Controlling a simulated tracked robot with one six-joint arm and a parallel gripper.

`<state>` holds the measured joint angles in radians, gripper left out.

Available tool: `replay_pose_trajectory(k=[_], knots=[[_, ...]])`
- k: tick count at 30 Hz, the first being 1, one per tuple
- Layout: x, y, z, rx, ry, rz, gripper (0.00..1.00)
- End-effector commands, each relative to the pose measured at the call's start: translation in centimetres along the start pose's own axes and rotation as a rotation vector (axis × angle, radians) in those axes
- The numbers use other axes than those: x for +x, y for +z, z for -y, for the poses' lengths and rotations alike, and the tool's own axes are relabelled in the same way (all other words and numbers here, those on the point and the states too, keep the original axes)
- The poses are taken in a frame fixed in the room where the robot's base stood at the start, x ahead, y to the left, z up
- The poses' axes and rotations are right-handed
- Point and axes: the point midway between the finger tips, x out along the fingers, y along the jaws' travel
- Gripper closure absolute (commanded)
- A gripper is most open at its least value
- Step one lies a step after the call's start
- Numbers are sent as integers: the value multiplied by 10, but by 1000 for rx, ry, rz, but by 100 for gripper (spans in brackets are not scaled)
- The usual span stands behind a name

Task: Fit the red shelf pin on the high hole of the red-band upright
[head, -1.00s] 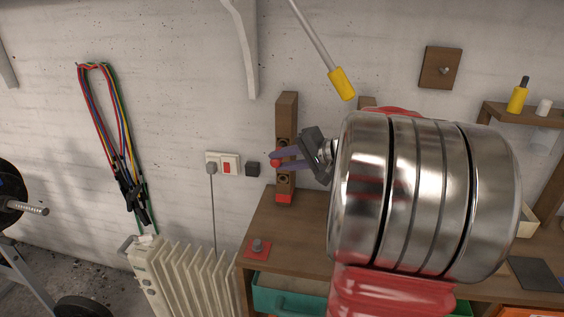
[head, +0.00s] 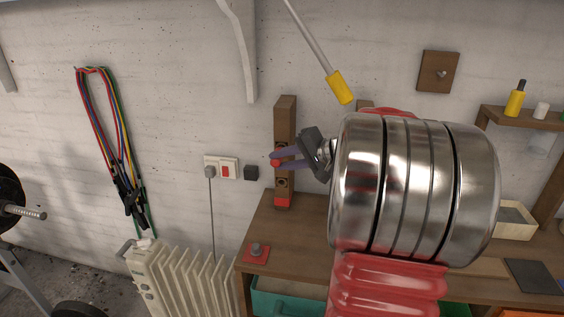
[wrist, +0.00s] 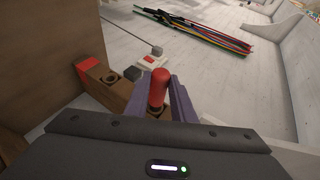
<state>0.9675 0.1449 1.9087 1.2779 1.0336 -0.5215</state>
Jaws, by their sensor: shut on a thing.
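The red-band upright (head: 285,118) is a brown wooden post standing at the back left of the wooden bench, with a red band at its foot. The red band also shows in the wrist view (wrist: 88,64), with a round dark hole beside it. My gripper (head: 284,160) is in front of the upright, its purple fingers shut on the red shelf pin (head: 275,162). The fingers and pin hide part of the upright, and I cannot make out the high hole.
A switch plate with plug (head: 222,168) is on the wall left of the upright. A yellow-handled rod (head: 339,88) hangs above my arm. A radiator (head: 175,275) stands left of the bench.

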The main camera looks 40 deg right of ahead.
Motion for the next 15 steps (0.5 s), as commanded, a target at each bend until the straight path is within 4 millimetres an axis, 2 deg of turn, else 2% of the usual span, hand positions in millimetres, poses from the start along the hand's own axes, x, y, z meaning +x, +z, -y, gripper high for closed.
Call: replay_pose_trajectory(k=[15], knots=[[4, -10, 0, 0, 0, 0, 100]])
